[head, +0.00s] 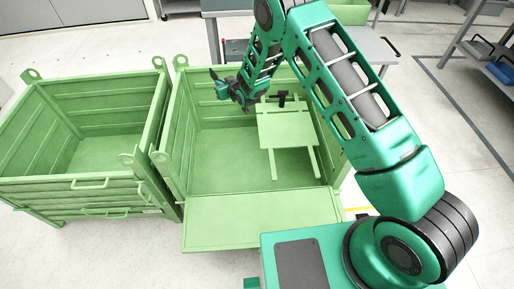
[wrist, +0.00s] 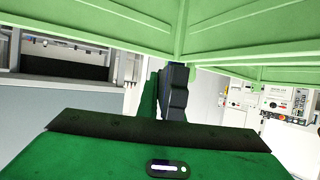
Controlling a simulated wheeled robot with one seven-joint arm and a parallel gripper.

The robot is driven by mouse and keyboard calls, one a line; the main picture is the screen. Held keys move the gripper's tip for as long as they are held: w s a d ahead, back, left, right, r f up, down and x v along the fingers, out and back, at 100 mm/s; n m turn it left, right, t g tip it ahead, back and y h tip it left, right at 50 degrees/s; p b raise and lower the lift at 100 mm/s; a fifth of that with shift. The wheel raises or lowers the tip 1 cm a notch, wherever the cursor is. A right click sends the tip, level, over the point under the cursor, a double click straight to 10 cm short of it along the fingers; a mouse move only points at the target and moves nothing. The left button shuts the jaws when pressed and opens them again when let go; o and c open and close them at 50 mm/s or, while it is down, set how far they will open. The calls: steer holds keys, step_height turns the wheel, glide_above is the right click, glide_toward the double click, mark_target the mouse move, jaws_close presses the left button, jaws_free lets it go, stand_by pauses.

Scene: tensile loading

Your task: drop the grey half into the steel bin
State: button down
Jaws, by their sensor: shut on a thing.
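My gripper (head: 222,88) is dark and small in the head view. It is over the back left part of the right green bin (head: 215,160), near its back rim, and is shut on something. What it holds, taken as the grey half, is too small and dark to make out in the head view. In the wrist view, a dark finger-like part (wrist: 176,92) stands beyond my green wrist housing, and the held piece cannot be told apart from it. Another green bin (head: 95,185) stands at the left with a bare floor. Which one is the steel bin cannot be told.
A green panel on rails (head: 287,132) stands inside the right bin, right of my gripper. The bin's front flap (head: 260,217) is folded down. Benches (head: 375,48) stand behind. In the wrist view, green bin walls (wrist: 240,30) fill the top.

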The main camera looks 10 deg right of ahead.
steer(key=shift+f, duration=0.2)
steer(key=c, duration=1.8)
jaws_free()
steer(key=shift+c, duration=0.2)
steer(key=shift+f, duration=0.1)
steer(key=shift+s, duration=0.1)
steer(key=v, duration=1)
steer(key=shift+s+d, duration=0.2)
steer(key=shift+d, duration=0.05)
